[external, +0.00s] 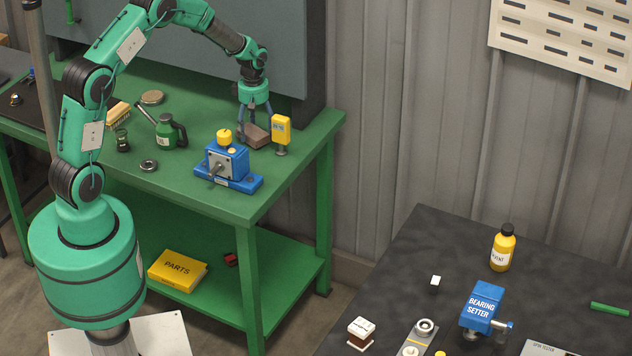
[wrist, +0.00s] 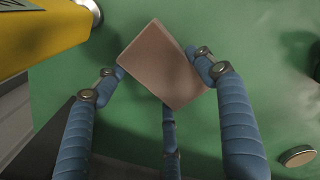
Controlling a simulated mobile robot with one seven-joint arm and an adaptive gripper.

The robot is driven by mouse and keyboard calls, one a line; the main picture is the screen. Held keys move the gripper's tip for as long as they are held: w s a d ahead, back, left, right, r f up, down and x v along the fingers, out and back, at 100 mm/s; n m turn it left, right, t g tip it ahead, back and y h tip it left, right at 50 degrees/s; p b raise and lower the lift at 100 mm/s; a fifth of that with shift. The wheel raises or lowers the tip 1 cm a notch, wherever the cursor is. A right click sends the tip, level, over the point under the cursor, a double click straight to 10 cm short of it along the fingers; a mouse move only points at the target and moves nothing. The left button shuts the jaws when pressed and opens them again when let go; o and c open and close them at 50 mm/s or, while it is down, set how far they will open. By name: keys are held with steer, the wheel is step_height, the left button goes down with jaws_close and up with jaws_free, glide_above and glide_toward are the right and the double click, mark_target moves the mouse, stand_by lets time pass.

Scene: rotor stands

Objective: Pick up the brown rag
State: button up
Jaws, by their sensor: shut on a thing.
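The brown rag (external: 257,134) is a flat, folded brown block at the back right of the green workbench. It fills the middle of the wrist view (wrist: 163,65), turned at an angle. My gripper (external: 250,128) reaches down to it from above. In the wrist view its blue fingers (wrist: 160,78) close on the rag from both sides, with another finger partly hidden beneath it. I cannot tell whether the rag touches the bench or is slightly above it.
A yellow gauge on a stand (external: 281,131) is close to the right of the rag. A blue vise-like device (external: 228,165) stands in front. A green oil can (external: 171,132) is to the left. The bench's right edge (external: 300,165) is near. A dark table (external: 400,260) stands at right.

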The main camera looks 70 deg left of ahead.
mark_target(255, 129)
step_height(255, 129, up, 9)
steer(key=shift+r+p, duration=0.1)
steer(key=shift+p, duration=0.5)
